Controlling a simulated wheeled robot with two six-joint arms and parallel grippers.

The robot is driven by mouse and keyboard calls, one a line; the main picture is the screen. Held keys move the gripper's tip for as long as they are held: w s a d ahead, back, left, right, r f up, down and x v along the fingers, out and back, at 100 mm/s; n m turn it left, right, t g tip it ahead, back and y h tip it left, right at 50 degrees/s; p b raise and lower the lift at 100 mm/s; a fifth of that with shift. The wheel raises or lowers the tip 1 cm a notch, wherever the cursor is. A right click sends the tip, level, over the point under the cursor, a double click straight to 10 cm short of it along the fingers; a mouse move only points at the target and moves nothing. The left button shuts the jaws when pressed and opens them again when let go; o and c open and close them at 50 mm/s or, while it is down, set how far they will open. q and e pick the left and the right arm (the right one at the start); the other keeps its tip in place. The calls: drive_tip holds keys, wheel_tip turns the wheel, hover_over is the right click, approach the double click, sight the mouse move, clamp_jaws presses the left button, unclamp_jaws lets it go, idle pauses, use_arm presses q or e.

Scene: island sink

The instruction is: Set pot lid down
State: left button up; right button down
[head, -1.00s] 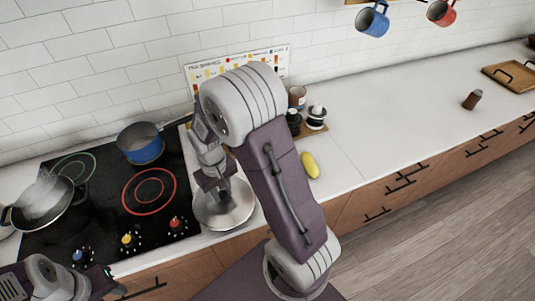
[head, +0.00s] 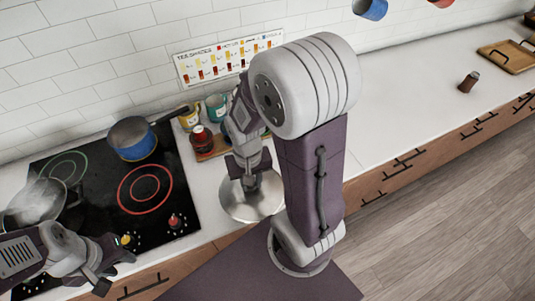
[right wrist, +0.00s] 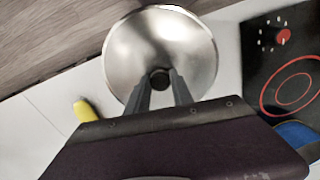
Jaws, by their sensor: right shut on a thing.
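The pot lid (head: 247,207) is a round, shiny steel disc with a dark knob (right wrist: 160,78). It is over the white counter just right of the stove; I cannot tell whether it touches the counter. My right gripper (right wrist: 160,88) is shut on the lid's knob, its two fingers on either side. The head view shows this gripper from above, partly hiding the lid's middle. My left gripper (head: 112,272) is at the lower left, in front of the stove, open and empty.
A blue pot (head: 138,149) and a steaming pan (head: 35,205) stand on the black stove (head: 100,188). Behind the lid, a wooden board (head: 208,152) holds a red jar (head: 201,138). A yellow item (right wrist: 86,110) lies near the lid. The counter at right is mostly clear.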

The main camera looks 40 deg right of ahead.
sight(263, 189)
drive_tip(key=shift+m, duration=0.8)
drive_tip(key=r, duration=0.1)
drive_tip(key=s+d+r, duration=0.1)
drive_tip(key=s+d+r+p, duration=0.1)
drive_tip(key=r, duration=0.1)
drive_tip(key=shift+d+r, duration=0.1)
drive_tip(key=shift+d, duration=0.1)
drive_tip(key=w+f, duration=0.2)
drive_tip(key=w, duration=0.2)
drive_tip(key=w+f+p, duration=0.1)
drive_tip(key=w+f, duration=0.1)
drive_tip(key=w, duration=0.2)
drive_tip(key=w+f, duration=0.3)
drive_tip(key=w, duration=0.1)
drive_tip(key=shift+a, duration=0.1)
drive_tip(key=f, duration=0.3)
drive_tip(key=shift+s+f+p, duration=0.2)
drive_tip(key=shift+f+p, duration=0.15)
drive_tip(key=shift+p, duration=0.05)
drive_tip(key=shift+w+f, duration=0.15)
drive_tip(key=shift+f, duration=0.1)
drive_tip(key=c, duration=1.1)
unclamp_jaws()
drive_tip(key=shift+f, duration=0.1)
